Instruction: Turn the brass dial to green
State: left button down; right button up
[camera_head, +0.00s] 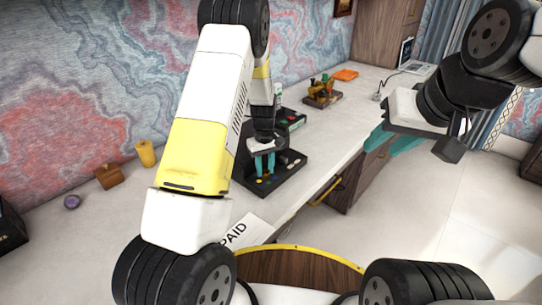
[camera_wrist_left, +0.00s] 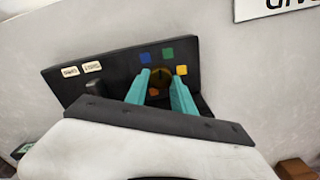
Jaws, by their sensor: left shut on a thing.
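The brass dial (camera_wrist_left: 161,77) sits on a black panel (camera_wrist_left: 62,75), ringed by small coloured squares. A green square (camera_wrist_left: 168,54) and a blue square (camera_wrist_left: 145,58) are above it, a yellow square (camera_wrist_left: 181,70) to its right and an orange one (camera_wrist_left: 154,92) below. My left gripper (camera_wrist_left: 160,84) has its teal fingers on either side of the dial, shut on it. In the head view my left gripper (camera_head: 264,163) reaches down over the panel (camera_head: 291,172); the dial is hidden there. I cannot tell where the dial points. My right gripper (camera_head: 393,141) is open and empty, off the desk's right edge.
The panel also has a black lever (camera_wrist_left: 95,88) and two small labels. A sheet marked PAID (camera_head: 246,231) lies in front. A yellow candle (camera_head: 146,154), a brown block (camera_head: 109,177) and a purple object (camera_head: 72,202) stand left. A brass device (camera_head: 321,92) stands farther back.

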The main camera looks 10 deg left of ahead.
aim_at(265, 170)
pick_arm(q)
jog(key=shift+w+m, duration=0.1)
jog(key=shift+m, duration=1.8)
jog(key=c, duration=1.1)
grip_release()
jog(key=shift+o, duration=0.2)
jog(key=shift+r, duration=3.9)
